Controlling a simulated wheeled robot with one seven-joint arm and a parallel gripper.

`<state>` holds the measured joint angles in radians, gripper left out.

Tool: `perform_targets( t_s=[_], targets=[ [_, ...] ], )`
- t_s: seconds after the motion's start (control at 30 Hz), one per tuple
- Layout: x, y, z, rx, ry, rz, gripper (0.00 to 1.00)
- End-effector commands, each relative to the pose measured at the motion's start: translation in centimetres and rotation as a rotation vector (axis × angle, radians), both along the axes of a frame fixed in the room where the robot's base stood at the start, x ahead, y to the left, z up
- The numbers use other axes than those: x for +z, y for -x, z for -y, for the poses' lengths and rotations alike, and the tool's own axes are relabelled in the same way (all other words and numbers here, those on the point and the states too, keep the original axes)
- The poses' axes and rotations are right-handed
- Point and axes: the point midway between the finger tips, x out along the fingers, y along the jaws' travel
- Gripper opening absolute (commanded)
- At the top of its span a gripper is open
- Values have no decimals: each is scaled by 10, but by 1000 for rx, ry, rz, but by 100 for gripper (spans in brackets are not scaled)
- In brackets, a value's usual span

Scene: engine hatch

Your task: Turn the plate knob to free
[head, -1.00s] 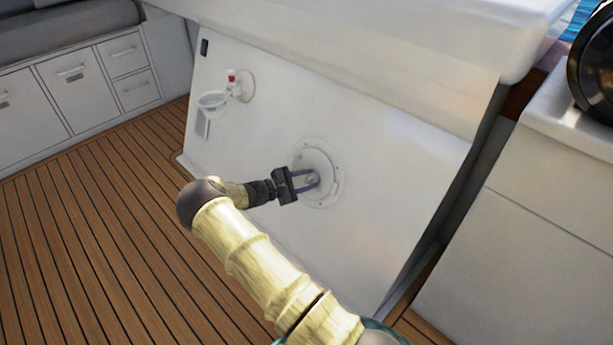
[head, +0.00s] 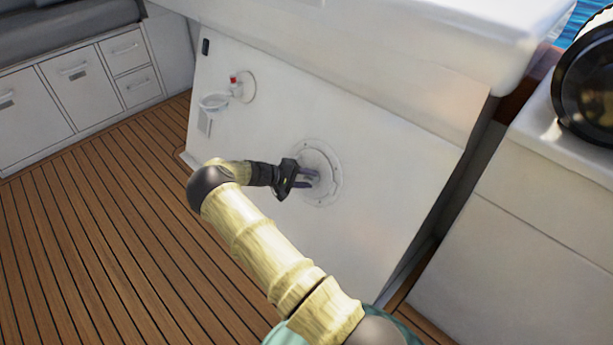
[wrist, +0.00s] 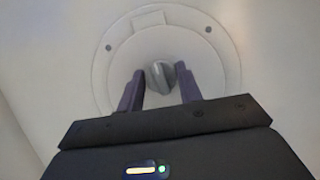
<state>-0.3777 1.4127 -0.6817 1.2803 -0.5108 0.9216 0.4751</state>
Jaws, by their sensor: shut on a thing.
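The round white plate (head: 329,156) is set in the sloping white panel, with screws around its rim. Its small grey knob (wrist: 160,78) sits at the centre and looks tilted in the wrist view. My gripper (head: 314,178) reaches the plate from the left, its two dark fingers pointing at the panel. In the wrist view my gripper (wrist: 161,82) has one finger on each side of the knob and is shut on it. In the head view the fingers largely hide the knob.
A fitting with a red top (head: 234,82) and a clear cup-like holder (head: 213,101) stick out of the panel at upper left. A white counter (head: 400,50) overhangs the panel. The wooden floor (head: 90,220) at left is clear.

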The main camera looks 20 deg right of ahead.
Motion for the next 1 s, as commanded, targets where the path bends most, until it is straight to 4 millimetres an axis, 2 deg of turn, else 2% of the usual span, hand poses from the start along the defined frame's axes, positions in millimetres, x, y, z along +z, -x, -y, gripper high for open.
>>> perform_targets(
  t_s=[0.3, 0.73, 0.77, 0.87, 1.0],
  targets=[
    [-1, 1, 0, -46, -39, 99, 13],
    [-1, 1, 0, -52, -43, 109, 13],
    [-1, 1, 0, -52, -43, 109, 37],
    [-1, 1, 0, -51, -42, 109, 57],
    [0, 1, 0, -50, -41, 109, 57]
  ],
)
